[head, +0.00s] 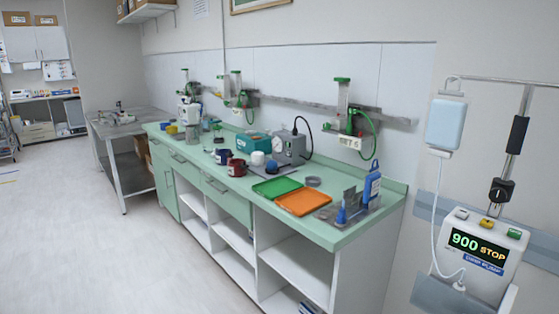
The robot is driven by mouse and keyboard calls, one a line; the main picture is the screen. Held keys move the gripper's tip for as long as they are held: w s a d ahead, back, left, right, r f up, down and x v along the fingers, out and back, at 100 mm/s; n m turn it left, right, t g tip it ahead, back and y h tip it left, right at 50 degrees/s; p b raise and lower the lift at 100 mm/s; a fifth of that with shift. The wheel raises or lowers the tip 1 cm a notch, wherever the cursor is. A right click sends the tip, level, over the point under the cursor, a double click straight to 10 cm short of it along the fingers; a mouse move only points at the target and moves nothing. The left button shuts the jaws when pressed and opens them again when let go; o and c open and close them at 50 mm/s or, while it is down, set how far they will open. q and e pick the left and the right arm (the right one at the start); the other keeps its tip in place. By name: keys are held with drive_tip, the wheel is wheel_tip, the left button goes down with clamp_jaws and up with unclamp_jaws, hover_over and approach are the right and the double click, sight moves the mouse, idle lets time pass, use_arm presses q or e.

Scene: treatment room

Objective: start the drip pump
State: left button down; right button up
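The drip pump (478,258) is a white box on a pole at the right edge of the head view. Its dark screen (478,248) reads "900 STOP", with a blue label reading "DRIP PUMP" under it. On its top edge are a green button (514,234), a yellow button (487,222) and a pale button (461,213). A light blue drip bag (445,123) hangs from the pole's hook, and a white tube (434,210) runs from it to the pump front. Neither of my grippers is in view.
A green counter (350,237) with open shelves runs along the wall, left of the pump. It holds a green tray (277,188), an orange tray (303,203), mugs and devices. A grey table (120,126) stands farther back. The floor (70,230) at left is clear.

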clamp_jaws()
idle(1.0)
